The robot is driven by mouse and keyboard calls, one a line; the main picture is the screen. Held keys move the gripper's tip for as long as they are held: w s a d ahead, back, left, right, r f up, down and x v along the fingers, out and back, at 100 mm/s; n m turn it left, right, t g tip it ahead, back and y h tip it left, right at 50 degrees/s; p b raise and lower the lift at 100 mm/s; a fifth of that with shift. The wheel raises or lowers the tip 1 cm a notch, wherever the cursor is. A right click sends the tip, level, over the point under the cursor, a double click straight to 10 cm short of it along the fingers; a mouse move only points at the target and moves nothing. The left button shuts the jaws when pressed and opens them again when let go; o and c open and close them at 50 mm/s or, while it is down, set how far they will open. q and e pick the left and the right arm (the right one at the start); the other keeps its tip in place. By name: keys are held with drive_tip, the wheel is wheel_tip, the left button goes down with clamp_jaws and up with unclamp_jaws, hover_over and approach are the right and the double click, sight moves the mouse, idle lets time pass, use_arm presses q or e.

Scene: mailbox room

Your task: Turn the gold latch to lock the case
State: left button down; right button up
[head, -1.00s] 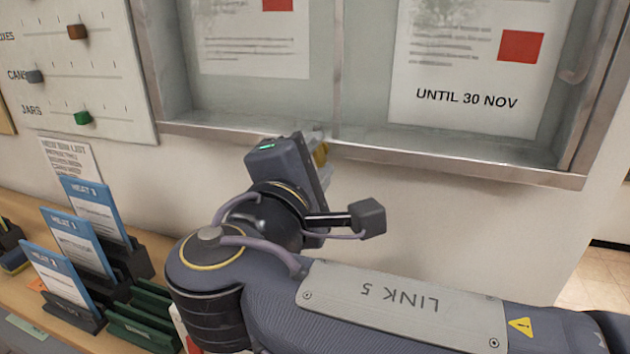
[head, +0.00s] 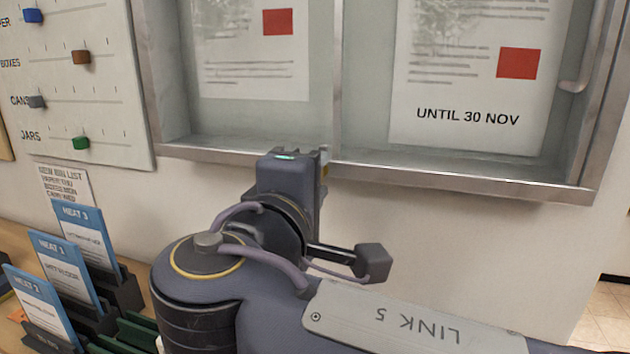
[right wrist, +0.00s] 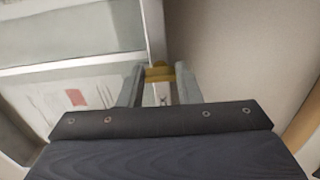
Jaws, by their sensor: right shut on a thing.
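The gold latch (right wrist: 160,73) sits at the frame of the glass-fronted notice case (head: 460,180), below the post between its two panes. My right gripper (right wrist: 160,88) has a finger on each side of the latch and is shut on it. In the head view the gripper (head: 322,160) is at the case's lower rail, and only a small gold bit of the latch (head: 325,171) shows beside it. The gripper body hides the rest, so I cannot tell the latch's exact angle there. My left gripper is not in view.
A slider board (head: 85,80) with coloured knobs hangs left of the case. Blue cards in dark holders (head: 85,235) stand on a wooden counter at the lower left. The wall right of my arm, below the case, is clear.

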drive_tip(key=o, duration=1)
drive_tip(key=v, duration=0.8)
